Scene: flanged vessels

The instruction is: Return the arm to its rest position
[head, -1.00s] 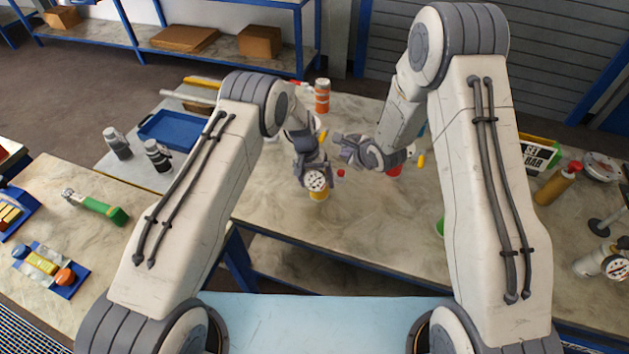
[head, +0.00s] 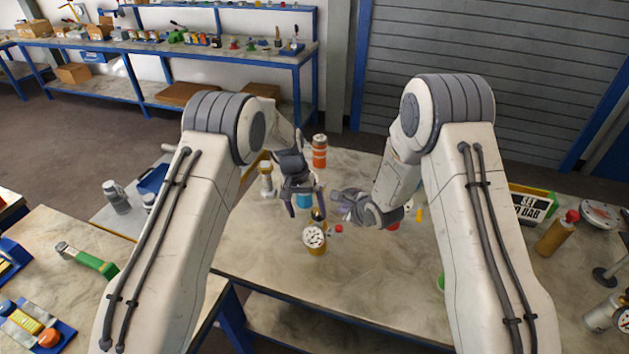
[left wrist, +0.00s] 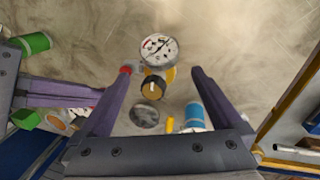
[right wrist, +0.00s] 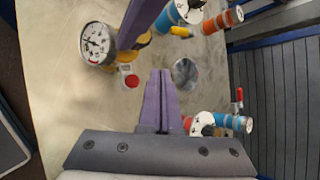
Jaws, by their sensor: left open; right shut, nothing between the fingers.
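My left gripper (head: 307,208) is open and empty above the table, just behind a yellow vessel with a white-faced gauge (head: 315,238). In the left wrist view the gripper's fingers (left wrist: 162,78) stand apart, and the gauge (left wrist: 159,48) shows beyond and between their tips, apart from them. My right gripper (head: 338,197) is shut with nothing in it, close to the right of the left gripper. In the right wrist view its fingers (right wrist: 160,80) are together, and a purple finger of my left gripper crosses above them. The gauge vessel stands upright on the table.
The worktable (head: 270,245) has free room at its front left. An orange vessel (head: 319,150) and a blue vessel (head: 304,200) stand behind the gauge vessel. A yellow-brown bottle (head: 557,233) stands at right. A side table (head: 75,285) holds a green-handled tool (head: 88,262).

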